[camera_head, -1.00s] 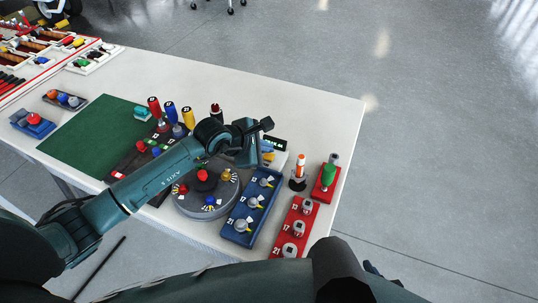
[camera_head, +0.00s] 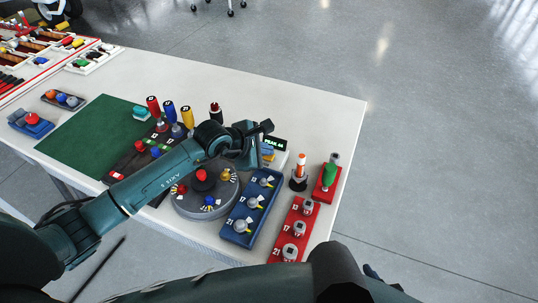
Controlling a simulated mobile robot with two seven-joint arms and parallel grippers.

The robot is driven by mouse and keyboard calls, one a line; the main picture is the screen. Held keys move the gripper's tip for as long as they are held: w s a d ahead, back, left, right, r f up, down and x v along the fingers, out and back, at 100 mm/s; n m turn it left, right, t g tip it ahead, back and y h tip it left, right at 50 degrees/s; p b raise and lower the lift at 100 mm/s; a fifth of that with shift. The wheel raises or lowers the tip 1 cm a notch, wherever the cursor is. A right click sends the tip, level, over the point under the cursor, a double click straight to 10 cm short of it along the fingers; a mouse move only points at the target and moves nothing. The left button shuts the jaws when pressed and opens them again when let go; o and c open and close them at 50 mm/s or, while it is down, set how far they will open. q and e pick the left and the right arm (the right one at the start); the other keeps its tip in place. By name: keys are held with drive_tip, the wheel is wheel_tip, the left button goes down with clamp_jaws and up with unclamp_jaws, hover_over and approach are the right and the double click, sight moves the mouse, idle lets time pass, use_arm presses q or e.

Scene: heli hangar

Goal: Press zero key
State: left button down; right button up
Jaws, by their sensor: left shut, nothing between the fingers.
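A small white device with a dark display (camera_head: 274,142) stands near the middle of the table. Its lit green text seems to read "PEAK 44". Part of its face with blue and yellow keys (camera_head: 267,153) shows beside my left gripper. The zero key cannot be made out; my gripper and wrist hide part of the device. My left gripper (camera_head: 250,161) is shut and empty, pointing down right at the left side of the device. I cannot tell whether it touches it. My right gripper is out of view; only my right arm shows at the bottom.
A round grey dial base (camera_head: 181,207), a blue knob panel (camera_head: 237,239) and a red switch panel (camera_head: 301,209) stand close in front. The table (camera_head: 300,110) behind the device is clear.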

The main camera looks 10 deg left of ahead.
sight(265, 157)
use_arm(q)
drive_tip(key=shift+f, duration=0.2)
idle(0.4)
drive_tip(key=shift+r+p, duration=0.4)
drive_tip(key=shift+r, duration=0.4)
drive_tip(key=shift+r+p, duration=1.65)
drive_tip(key=shift+r, duration=0.95)
drive_tip(key=shift+f, duration=0.1)
